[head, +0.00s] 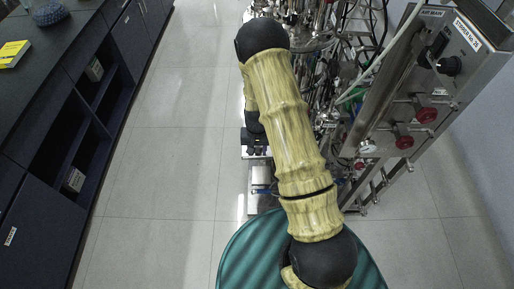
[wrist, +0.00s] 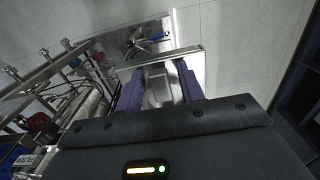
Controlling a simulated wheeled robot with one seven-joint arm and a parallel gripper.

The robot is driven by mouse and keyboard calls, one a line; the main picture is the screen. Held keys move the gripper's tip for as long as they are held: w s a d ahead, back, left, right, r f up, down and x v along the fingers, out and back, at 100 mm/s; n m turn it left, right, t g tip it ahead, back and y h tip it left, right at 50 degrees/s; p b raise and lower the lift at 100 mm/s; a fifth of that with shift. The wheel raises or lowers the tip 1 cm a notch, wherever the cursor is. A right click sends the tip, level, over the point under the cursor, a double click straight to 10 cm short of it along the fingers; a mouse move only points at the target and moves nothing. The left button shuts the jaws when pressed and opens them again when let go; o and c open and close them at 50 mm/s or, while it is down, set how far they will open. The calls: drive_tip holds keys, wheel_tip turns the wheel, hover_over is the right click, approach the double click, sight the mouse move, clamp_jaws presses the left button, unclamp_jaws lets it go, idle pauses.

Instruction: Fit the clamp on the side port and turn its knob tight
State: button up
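My gripper (wrist: 162,74) shows in the wrist view as two purple fingers, spread apart and pointing down toward a pale metal stand. A grey piece (wrist: 160,92) shows between the fingers. I cannot tell whether it is the clamp, or whether the fingers touch it. In the head view my arm comes down over the left side of the skid (head: 318,95), and the fingers are too small to make out. The stand (head: 262,180) shows there as a bright metal top just below the gripper. The side port and the clamp's knob cannot be picked out among the fittings.
A steel control panel (head: 400,110) with red knobs (head: 426,115) stands at the right. Dense tubes and cables lie behind my arm. A dark bench (head: 60,60) with a yellow book (head: 12,53) runs along the left. The tiled floor (head: 170,150) between is clear.

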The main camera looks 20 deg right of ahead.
clamp_jaws()
drive_tip(key=shift+r+p, duration=0.45)
drive_tip(key=shift+r, duration=0.2)
idle(0.5)
drive_tip(key=shift+r+p, duration=1.25)
drive_tip(key=shift+r, duration=0.7)
